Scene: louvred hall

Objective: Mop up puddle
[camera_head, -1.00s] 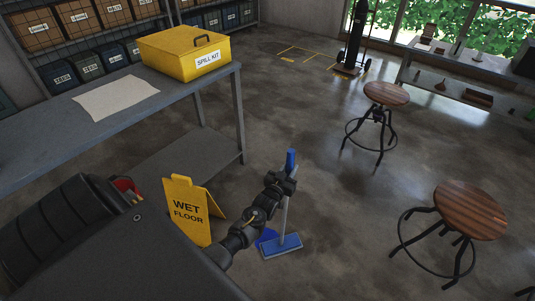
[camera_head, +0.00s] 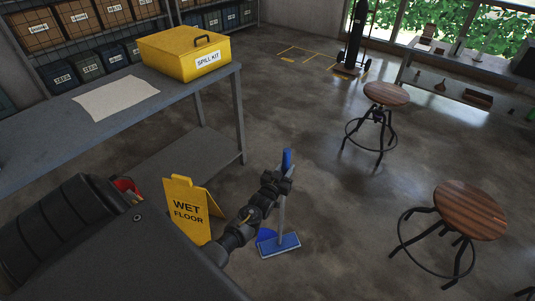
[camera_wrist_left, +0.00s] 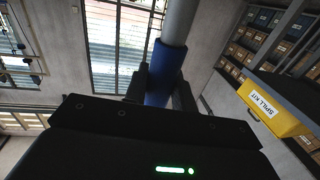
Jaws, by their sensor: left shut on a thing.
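The mop has a pale pole with a blue grip (camera_head: 287,159) and a flat blue head (camera_head: 281,246) on the floor. My left gripper (camera_head: 278,182) is shut on the pole just below the top, holding it nearly upright. In the left wrist view the blue grip (camera_wrist_left: 165,75) stands between the fingers (camera_wrist_left: 160,92). A darker blue shape (camera_head: 266,235) shows just behind the mop head; I cannot tell what it is. I cannot make out a clear puddle edge on the shiny floor. My right gripper is not in view.
A yellow wet-floor sign (camera_head: 188,209) stands just left of the mop. A grey table (camera_head: 45,125) with a yellow spill kit (camera_head: 184,54) and a pale cloth (camera_head: 116,97) is at the left. Two stools (camera_head: 470,211) (camera_head: 386,94) stand right. The floor between is clear.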

